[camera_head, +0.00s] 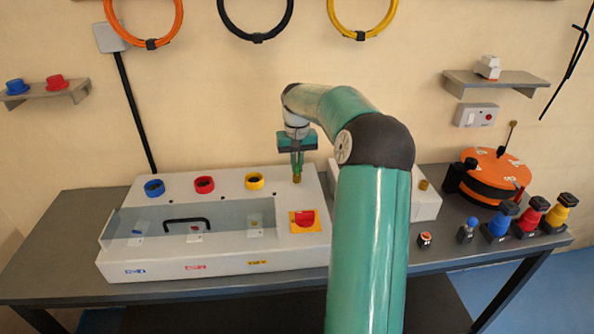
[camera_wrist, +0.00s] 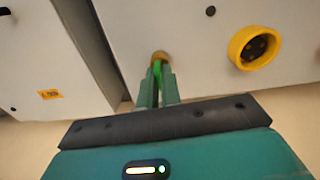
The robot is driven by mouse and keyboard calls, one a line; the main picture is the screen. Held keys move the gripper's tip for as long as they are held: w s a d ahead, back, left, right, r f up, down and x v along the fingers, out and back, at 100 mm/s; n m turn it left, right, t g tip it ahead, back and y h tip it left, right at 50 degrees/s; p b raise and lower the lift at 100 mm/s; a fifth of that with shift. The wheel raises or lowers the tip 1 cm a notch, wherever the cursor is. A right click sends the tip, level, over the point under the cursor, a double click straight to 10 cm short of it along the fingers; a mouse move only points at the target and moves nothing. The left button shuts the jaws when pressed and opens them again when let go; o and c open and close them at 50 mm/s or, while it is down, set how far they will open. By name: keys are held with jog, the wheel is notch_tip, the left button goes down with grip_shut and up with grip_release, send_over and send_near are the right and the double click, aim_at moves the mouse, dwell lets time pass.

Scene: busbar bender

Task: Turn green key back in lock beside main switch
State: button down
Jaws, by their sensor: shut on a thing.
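My gripper (camera_head: 297,164) reaches down to the back right of the white bending machine's top (camera_head: 225,195). In the wrist view my gripper (camera_wrist: 158,85) is shut on the green key (camera_wrist: 157,70), which shows as a thin green strip between the fingertips. The key meets the brass lock (camera_wrist: 160,56), and the lock also shows below the fingers in the head view (camera_head: 297,179). The key's turn angle cannot be told. The main switch, a red knob on a yellow plate (camera_head: 304,219), lies in front of the lock.
Blue (camera_head: 154,187), red (camera_head: 204,184) and yellow (camera_head: 254,181) sockets line the machine's top. A clear cover with a black handle (camera_head: 187,221) is in front. A second white box stands right, partly behind my arm. An orange reel (camera_head: 493,168) and coloured plugs (camera_head: 531,216) are farther right.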

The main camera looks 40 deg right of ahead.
jog(key=n, duration=1)
jog(key=shift+n, duration=0.4)
jog(key=n, duration=0.4)
jog(key=shift+n, duration=0.9)
